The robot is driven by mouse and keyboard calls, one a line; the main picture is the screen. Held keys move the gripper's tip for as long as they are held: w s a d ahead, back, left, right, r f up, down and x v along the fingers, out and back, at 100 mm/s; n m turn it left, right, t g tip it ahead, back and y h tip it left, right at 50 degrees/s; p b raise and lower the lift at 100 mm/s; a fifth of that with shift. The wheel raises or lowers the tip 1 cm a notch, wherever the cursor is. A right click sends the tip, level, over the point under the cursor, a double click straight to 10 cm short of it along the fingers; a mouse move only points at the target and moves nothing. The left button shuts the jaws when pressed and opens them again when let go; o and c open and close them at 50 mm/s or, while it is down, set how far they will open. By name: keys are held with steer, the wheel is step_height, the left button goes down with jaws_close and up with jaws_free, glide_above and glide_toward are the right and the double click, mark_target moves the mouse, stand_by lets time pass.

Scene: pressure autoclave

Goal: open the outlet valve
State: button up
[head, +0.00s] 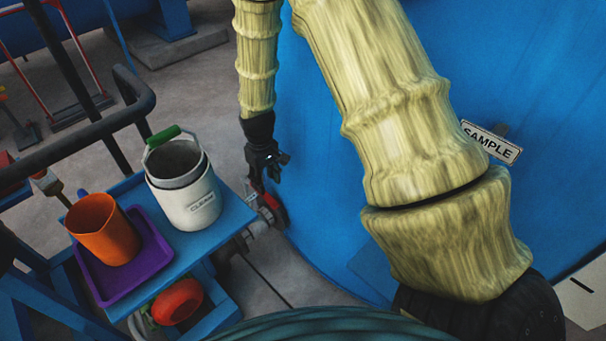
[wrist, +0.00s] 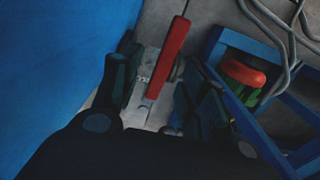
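The outlet valve's red lever handle (head: 276,209) sits low beside the big blue vessel, on a grey metal fitting (head: 257,228). In the wrist view the red lever (wrist: 170,55) runs lengthwise through the middle, with a pale metal stem at its lower end. My gripper (head: 268,180) points down just above the lever in the head view. In the wrist view my gripper (wrist: 160,62) is open, and the lever shows between its two dark fingers. I cannot tell whether either finger touches it. Part of the valve body is hidden by the fingers.
The blue vessel wall (head: 320,190) stands close on the right, with a SAMPLE sign (head: 491,143). On the left, a blue cart (head: 229,215) carries a white bucket (head: 193,205) and a purple tray (head: 103,283) with an orange cup (head: 103,232). A red-orange object (head: 178,301) sits below.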

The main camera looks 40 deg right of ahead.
step_height(320, 180, up, 6)
steer(key=s+a+f+p, duration=0.2)
steer(key=s+f+p, duration=0.1)
steer(key=s, duration=0.6)
steer(key=s+a+f+m+p, duration=0.1)
steer(key=s+a+f+p, duration=0.1)
steer(key=s+p, duration=0.4)
steer(key=s+a+f+p, duration=0.3)
steer(key=s+f+p, duration=0.2)
steer(key=s, duration=0.8)
steer(key=shift+s+m, duration=0.25)
steer(key=shift+m, duration=0.15)
steer(key=shift+a, duration=0.1)
